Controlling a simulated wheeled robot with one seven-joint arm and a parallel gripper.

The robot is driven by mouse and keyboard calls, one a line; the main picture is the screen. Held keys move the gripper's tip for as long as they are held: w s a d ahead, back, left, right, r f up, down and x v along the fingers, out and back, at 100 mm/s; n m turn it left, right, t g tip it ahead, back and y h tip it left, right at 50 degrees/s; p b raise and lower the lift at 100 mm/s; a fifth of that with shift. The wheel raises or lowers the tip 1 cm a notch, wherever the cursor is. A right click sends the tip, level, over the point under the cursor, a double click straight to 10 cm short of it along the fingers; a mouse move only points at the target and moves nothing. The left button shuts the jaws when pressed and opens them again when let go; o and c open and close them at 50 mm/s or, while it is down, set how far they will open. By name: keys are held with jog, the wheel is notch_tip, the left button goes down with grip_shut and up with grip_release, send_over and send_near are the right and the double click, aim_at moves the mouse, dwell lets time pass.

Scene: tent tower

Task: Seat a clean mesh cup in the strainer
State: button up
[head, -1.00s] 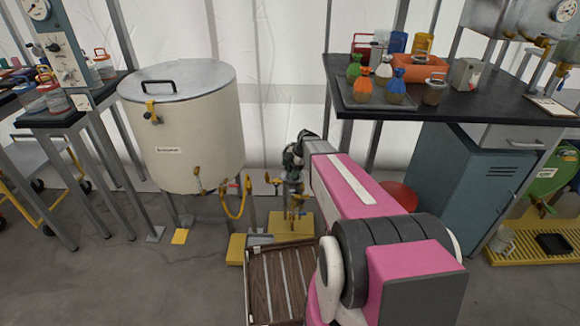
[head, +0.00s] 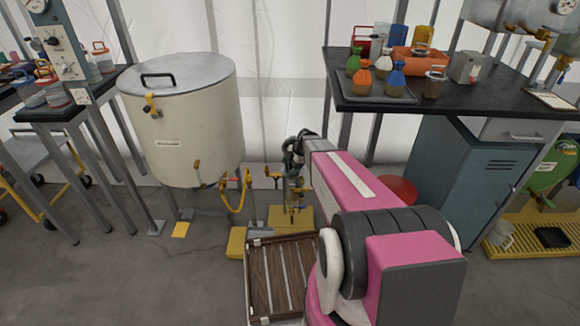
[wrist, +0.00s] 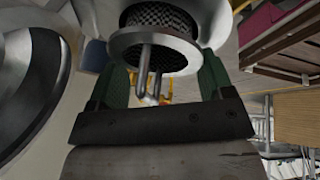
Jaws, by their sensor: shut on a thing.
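A mesh cup (wrist: 152,48), with a pale metal rim, a dark mesh body and a thin bent wire handle, is between the green fingers of my gripper (wrist: 163,80) in the wrist view. The fingers are at either side of its rim, and its far end runs out of the picture. In the head view my gripper (head: 296,150) is low beside the cream vat, in front of brass fittings on a yellow base (head: 298,216). The cup cannot be made out there. I cannot tell which fitting is the strainer.
The cream vat (head: 190,125) with a hanging yellow hose stands left of my arm. A brown slatted crate (head: 272,275) is on the floor close in front.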

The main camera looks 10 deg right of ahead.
jog(key=shift+w+f, duration=0.25)
jog(key=shift+f, duration=0.7)
jog(key=o, duration=0.8)
jog(key=shift+o, duration=0.2)
jog(key=shift+w, duration=0.1)
jog(key=shift+r, duration=0.1)
jog(key=shift+o, duration=0.5)
jog(key=shift+d+r, duration=0.1)
jog(key=shift+r, duration=0.15)
jog(key=v, duration=1.1)
jog(key=shift+a+r, duration=0.2)
jog(key=shift+r, duration=0.3)
